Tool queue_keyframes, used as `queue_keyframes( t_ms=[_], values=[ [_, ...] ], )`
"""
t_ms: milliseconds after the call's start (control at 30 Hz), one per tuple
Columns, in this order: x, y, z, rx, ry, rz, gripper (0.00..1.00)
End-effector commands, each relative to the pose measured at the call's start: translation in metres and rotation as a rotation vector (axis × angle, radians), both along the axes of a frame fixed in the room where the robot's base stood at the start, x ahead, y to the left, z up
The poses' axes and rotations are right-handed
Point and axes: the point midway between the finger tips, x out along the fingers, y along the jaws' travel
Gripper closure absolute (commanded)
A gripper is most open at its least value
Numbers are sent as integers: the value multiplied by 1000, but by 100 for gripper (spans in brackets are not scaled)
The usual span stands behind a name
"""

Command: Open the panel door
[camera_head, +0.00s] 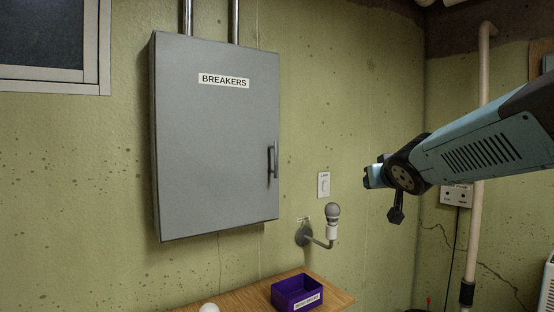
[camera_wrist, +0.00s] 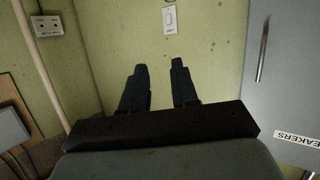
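The grey breaker panel (camera_head: 212,150) hangs on the green wall, its door shut, with a "BREAKERS" label near the top. Its dark vertical handle (camera_head: 272,160) is on the right side of the door. In the wrist view the panel door (camera_wrist: 285,80) is at the right edge, rotated, with the handle (camera_wrist: 262,52) near its left side. My gripper (camera_head: 372,178) is in the air to the right of the panel, apart from the handle. In the wrist view my gripper (camera_wrist: 158,65) shows two dark fingers spread apart with nothing between them.
A light switch (camera_head: 323,184) and a bulb on a bent wall arm (camera_head: 332,215) are right of the panel. A purple box (camera_head: 297,292) sits on a wooden shelf (camera_head: 245,299) below. A pipe (camera_head: 478,170) and outlet (camera_head: 456,195) are at the right. Space before the door looks clear.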

Motion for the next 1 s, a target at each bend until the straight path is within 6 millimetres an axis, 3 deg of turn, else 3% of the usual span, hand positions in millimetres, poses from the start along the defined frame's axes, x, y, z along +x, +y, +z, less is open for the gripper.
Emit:
queue_keyframes(
  t_ms=[100,300,533,767,1000],
  values=[
    [45,27,24,19,-126,131,71],
    [95,87,45,84,-259,423,71],
    [112,137,42,162,-276,697,71],
    [116,154,38,189,-263,784,71],
    [138,177,38,189,-263,784,71]
  ],
)
